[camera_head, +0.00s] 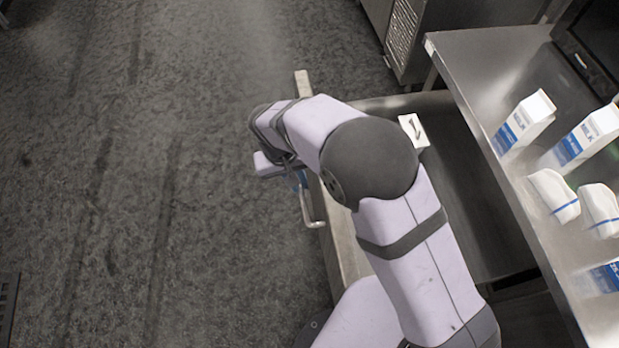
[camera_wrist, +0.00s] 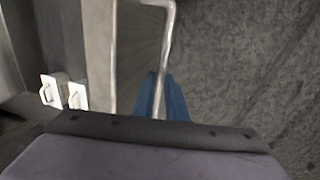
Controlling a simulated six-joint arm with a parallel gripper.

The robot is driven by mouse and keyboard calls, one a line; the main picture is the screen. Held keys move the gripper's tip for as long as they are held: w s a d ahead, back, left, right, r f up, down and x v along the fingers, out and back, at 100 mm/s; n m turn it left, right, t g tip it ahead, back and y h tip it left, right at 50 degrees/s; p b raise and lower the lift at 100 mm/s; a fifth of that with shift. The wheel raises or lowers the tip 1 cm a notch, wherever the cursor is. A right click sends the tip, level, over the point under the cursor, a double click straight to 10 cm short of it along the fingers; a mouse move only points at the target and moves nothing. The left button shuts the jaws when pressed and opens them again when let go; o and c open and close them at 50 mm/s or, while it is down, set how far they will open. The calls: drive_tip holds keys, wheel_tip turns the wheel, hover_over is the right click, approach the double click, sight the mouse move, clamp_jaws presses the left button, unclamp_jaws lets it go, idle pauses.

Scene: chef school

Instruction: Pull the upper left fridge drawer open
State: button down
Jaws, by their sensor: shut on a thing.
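The steel fridge drawer (camera_head: 345,245) stands pulled out from under the counter, its open inside showing behind its front panel. Its bar handle (camera_head: 313,212) is on the outer face, partly hidden by my arm. In the wrist view the handle (camera_wrist: 168,38) runs down between the blue fingers of my gripper (camera_wrist: 160,97). My gripper is shut on the handle. In the head view my arm hides most of the gripper, and only a bit of blue finger (camera_head: 295,180) shows beside the handle.
A white item (camera_head: 413,131) is inside the drawer; two white pieces (camera_wrist: 50,91) show in the wrist view. The steel counter (camera_head: 480,70) at right carries several milk cartons (camera_head: 523,122) and white bags (camera_head: 553,195). The floor (camera_head: 130,150) left of the drawer is clear.

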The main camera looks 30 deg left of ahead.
idle(0.3)
drive_tip(key=c, duration=1.8)
unclamp_jaws()
drive_tip(key=shift+o, duration=0.2)
wheel_tip(320, 180, up, 7)
drive_tip(key=s+a+b, duration=0.1)
drive_tip(key=shift+r, duration=0.15)
